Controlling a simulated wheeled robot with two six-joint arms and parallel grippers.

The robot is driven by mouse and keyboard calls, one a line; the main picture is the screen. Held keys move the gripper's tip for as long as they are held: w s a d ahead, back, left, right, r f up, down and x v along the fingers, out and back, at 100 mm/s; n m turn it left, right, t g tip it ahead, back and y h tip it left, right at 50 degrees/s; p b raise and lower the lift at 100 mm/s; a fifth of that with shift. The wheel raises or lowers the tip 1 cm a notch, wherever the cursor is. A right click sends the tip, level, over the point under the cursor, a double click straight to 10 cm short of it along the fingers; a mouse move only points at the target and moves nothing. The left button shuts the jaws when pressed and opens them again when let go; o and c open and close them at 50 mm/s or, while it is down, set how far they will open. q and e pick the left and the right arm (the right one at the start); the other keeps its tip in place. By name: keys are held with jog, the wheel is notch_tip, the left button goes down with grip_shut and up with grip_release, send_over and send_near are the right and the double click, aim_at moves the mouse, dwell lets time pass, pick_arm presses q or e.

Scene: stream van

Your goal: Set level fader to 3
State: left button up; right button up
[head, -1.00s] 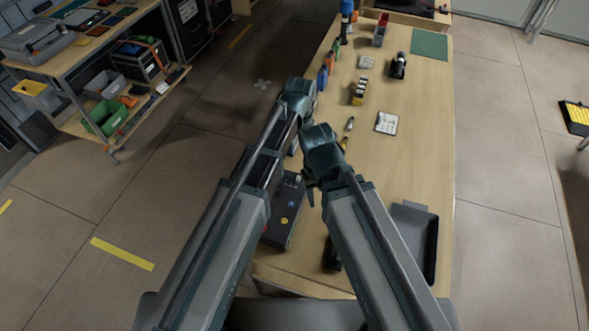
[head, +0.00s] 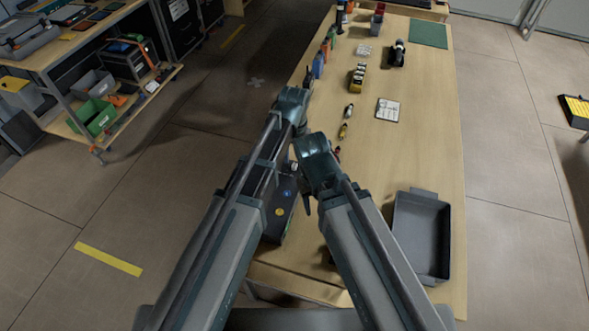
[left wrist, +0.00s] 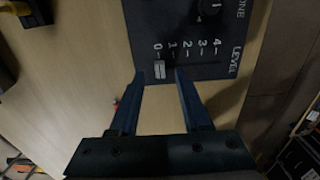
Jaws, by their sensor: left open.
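The black control box (head: 283,212) stands on the bench's left side, partly covered by my arms. In the left wrist view, its panel (left wrist: 205,40) has a LEVEL scale marked 0 to 4. The pale fader cap (left wrist: 158,69) is at the 0 end of the scale. My left gripper (left wrist: 160,77) is open, with its two dark fingers either side of the cap and apart from each other. Whether they touch it I cannot tell. My right arm's wrist (head: 314,152) is beside the left arm in the head view; its jaw state is unclear.
A grey tray (head: 422,236) lies at the near right of the bench. A white card (head: 388,110), a yellow-and-black block (head: 357,77) and small bottles (head: 344,131) lie further up. A shelf unit (head: 95,118) stands at left. The bench's middle right is clear.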

pick_arm(q)
jog(key=shift+f+b, duration=0.55)
jog(key=shift+f, duration=0.4)
grip_shut()
dwell(0.7)
